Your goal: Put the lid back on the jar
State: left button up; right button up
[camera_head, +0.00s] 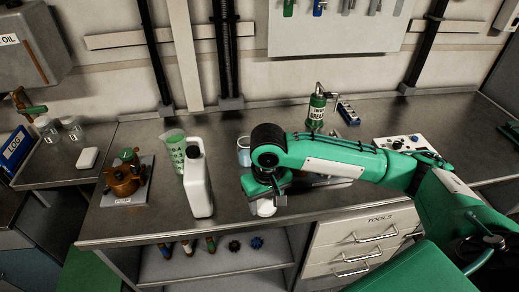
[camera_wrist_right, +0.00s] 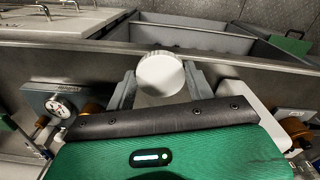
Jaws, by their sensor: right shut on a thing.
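My right gripper (camera_head: 266,196) is above the front part of the steel bench, pointing down. It is shut on a round white lid (camera_head: 266,208), which also shows as a pale disc (camera_wrist_right: 160,74) between the two fingers in the right wrist view. A light blue, clear-sided jar (camera_head: 244,152) stands on the bench just behind and left of my right gripper, partly hidden by the wrist. I cannot tell its contents. My left gripper is not in view.
A white bottle (camera_head: 198,182) stands close left of my right gripper, with a green-marked beaker (camera_head: 174,150) behind it. A brass-coloured device (camera_head: 123,178) sits further left. A green grease can (camera_head: 316,108) stands at the back. Two small glass jars (camera_head: 71,129) stand at far left.

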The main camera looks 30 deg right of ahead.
aim_at(242, 146)
jog(key=l+u, duration=0.1)
jog(key=l, duration=0.65)
jog(key=k+l+u, duration=0.1)
jog(key=l, duration=0.6)
